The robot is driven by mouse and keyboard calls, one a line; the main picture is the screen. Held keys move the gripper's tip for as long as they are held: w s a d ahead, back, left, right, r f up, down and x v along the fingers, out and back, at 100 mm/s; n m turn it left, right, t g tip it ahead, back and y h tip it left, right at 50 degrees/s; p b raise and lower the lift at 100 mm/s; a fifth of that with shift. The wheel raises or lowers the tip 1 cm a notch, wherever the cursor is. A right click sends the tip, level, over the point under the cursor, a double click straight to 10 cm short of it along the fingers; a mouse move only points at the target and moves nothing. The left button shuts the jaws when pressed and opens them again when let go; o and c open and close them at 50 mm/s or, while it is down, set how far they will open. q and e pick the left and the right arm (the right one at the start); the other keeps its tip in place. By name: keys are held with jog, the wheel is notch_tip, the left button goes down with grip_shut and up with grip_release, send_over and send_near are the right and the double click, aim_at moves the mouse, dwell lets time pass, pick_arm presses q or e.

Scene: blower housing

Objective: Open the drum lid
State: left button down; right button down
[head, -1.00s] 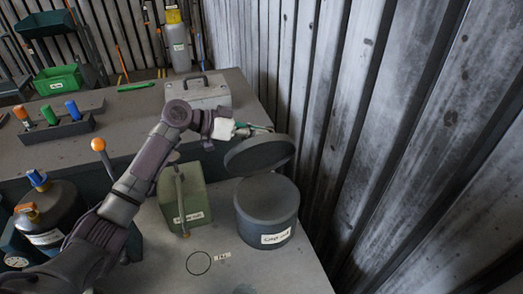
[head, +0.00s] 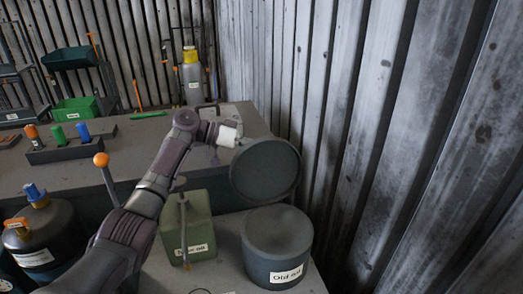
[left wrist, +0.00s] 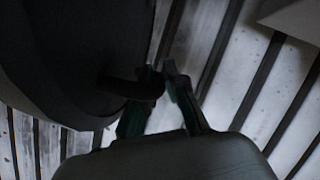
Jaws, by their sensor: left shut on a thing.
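The drum (head: 277,258) is a dark grey cylinder labelled "Old oil" on the near bench. Its round lid (head: 266,172) is up above the drum's back rim, tilted steeply with its flat round face toward the head camera. I cannot tell whether its lower edge touches the drum. My left gripper (head: 240,142) is at the lid's upper left edge, its fingers partly hidden there. In the left wrist view the gripper (left wrist: 158,88) is shut on a dark knob or handle of the lid (left wrist: 75,45). My right gripper is not in view.
A green can (head: 199,232) stands just left of the drum. A corrugated metal wall (head: 400,150) rises close on the right. A grey case (head: 232,115) stands behind my left wrist. An orange-knobbed lever (head: 101,160) and a dark canister (head: 45,240) are at the left.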

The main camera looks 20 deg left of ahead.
pick_arm(q)
jog(key=shift+d+f, duration=0.1)
jog(key=c, duration=1.5)
grip_release()
jog(key=shift+w, duration=0.1)
notch_tip(320, 180, up, 10)
jog(key=shift+f, duration=0.1)
